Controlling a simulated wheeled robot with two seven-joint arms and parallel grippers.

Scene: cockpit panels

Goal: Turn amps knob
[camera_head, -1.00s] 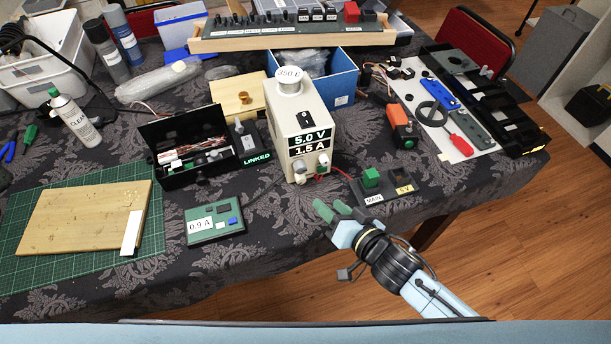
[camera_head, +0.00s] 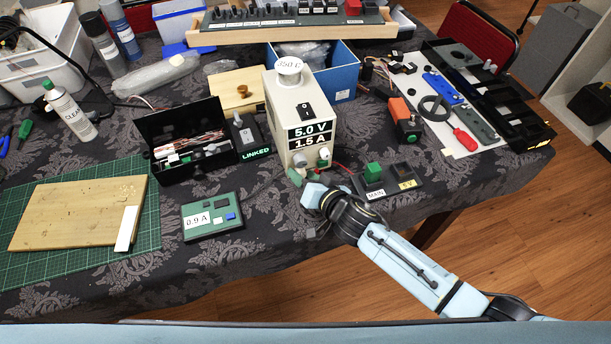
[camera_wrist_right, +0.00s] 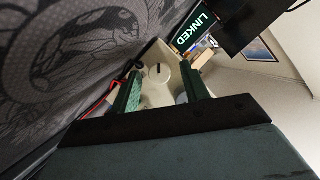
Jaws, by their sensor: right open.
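The cream power supply (camera_head: 285,115) stands near the table's middle, its display reading 5.0 V and 1.5 A. Two pale knobs sit low on its front: a left knob (camera_head: 299,160) and a right knob (camera_head: 324,154). I cannot read which is for amps. My right gripper (camera_head: 304,176) is just in front of and below the left knob. In the right wrist view, its green fingers (camera_wrist_right: 162,90) are spread, with a pale knob with a dark mark (camera_wrist_right: 158,71) showing between and beyond them. No grip on it shows. My left gripper is out of view.
The MAIN switch box (camera_head: 385,188) with a green button lies close to the right of my wrist. A green 0.9 A meter (camera_head: 212,216) lies to the left. A red wire (camera_head: 341,168) runs beside the supply.

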